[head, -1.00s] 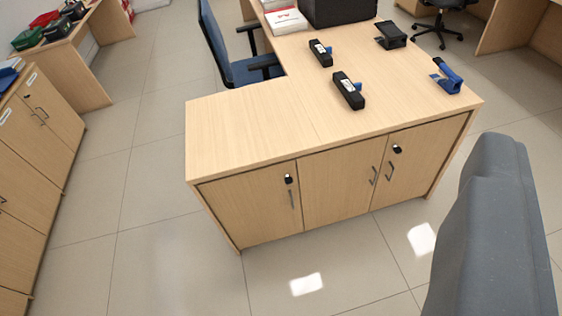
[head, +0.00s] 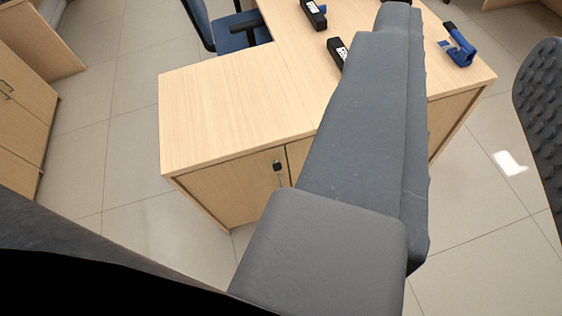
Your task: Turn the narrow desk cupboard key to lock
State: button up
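The narrow desk cupboard (head: 225,190) is the single-door left part of the pale wood desk front. Its small black key (head: 277,166) sits in the lock near the door's upper right corner. The key's turn angle is too small to tell. A metal handle below it is mostly hidden. My gripper (head: 475,40) is large in the foreground. One grey finger crosses the picture's middle, and the other, with a studded pad, stands at the right edge. Floor and desk show in the wide gap between them, with nothing held. The middle finger hides the double doors to the right.
The desk top (head: 230,100) bears black devices (head: 337,50) and a blue-handled tool (head: 458,45). A blue chair (head: 235,25) stands behind the desk. Wood cabinets (head: 25,110) line the left edge. Tiled floor (head: 120,170) lies clear between them and the desk.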

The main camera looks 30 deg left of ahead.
jog(key=w+a+f+m+b, duration=0.1)
jog(key=w+f+m+b, duration=0.15)
jog(key=w+f, duration=1.65)
jog(key=w+a+f+m+y, duration=0.1)
jog(key=w+a+f, duration=0.1)
jog(key=w+f, duration=0.5)
jog(key=w+a+f+m+y, duration=0.1)
jog(key=w+f, duration=0.2)
jog(key=f, duration=0.8)
jog(key=m+y+b, duration=0.3)
jog(key=m+y, duration=0.3)
jog(key=y, duration=0.2)
send_near(277, 166)
jog(key=b+x, duration=0.3)
jog(key=x, duration=0.4)
jog(key=shift+w+f+g+b, duration=0.2)
jog(key=shift+w+g+b, duration=0.05)
jog(key=shift+g+b, duration=0.1)
jog(key=shift+a, duration=0.1)
